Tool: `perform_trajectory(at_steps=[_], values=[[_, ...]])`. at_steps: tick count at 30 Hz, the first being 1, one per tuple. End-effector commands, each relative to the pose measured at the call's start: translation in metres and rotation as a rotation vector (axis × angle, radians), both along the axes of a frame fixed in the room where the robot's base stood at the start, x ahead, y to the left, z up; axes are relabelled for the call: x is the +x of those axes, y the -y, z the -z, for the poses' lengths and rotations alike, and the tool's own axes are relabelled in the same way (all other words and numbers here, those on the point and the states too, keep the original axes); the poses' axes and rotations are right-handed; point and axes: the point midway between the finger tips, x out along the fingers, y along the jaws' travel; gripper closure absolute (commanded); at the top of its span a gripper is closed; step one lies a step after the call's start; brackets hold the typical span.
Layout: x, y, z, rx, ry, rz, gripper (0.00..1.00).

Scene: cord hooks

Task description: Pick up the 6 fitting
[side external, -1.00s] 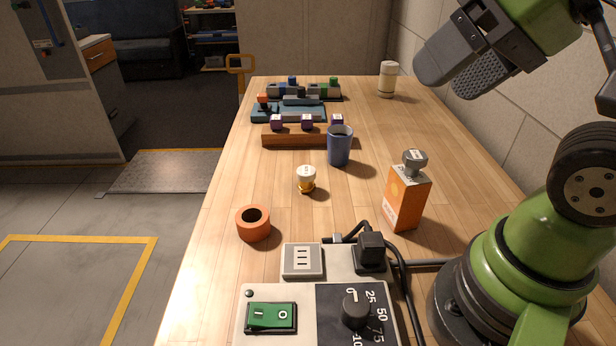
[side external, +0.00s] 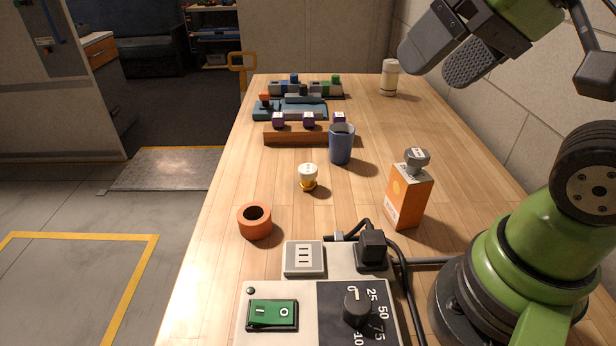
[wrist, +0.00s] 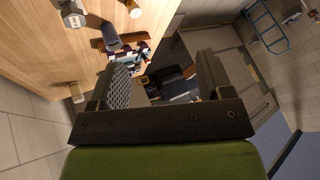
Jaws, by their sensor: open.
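No number 6 is legible, so I cannot tell which piece is the 6 fitting. Three purple pieces with pale marked faces, including a middle one (side external: 308,120), sit along a wooden rail (side external: 300,138). A white-topped piece with a yellow base (side external: 308,177) stands alone mid-table. A grey faceted piece with a small marked top (side external: 417,158) sits on an orange box (side external: 408,195). My gripper (side external: 434,68) is open and empty, high above the right side of the table. In the wrist view its two fingers (wrist: 160,78) are spread apart, with nothing between them.
A blue cup (side external: 341,145) stands by the rail's right end. An orange ring (side external: 254,220) lies at front left. A switch panel (side external: 310,290) with black cables fills the front. Blue-grey fixtures (side external: 290,110) and a white canister (side external: 389,78) are behind. A wall borders the right.

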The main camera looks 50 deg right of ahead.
Motion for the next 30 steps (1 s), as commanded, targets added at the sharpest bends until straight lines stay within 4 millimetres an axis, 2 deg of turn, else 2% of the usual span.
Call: perform_trajectory(at_steps=[5,8,14,18,24,27,30], values=[[0.055,0.009,0.005,-0.067,-0.09,-0.033,0.27],[0.091,0.016,0.016,-0.107,-0.139,-0.059,0.27],[0.156,0.031,0.064,-0.179,-0.241,-0.123,0.27],[0.193,0.042,0.113,-0.219,-0.313,-0.172,0.27],[0.221,0.053,0.181,-0.257,-0.391,-0.236,0.27],[0.226,0.057,0.202,-0.268,-0.41,-0.257,0.27],[0.229,0.058,0.214,-0.273,-0.42,-0.265,0.27]])
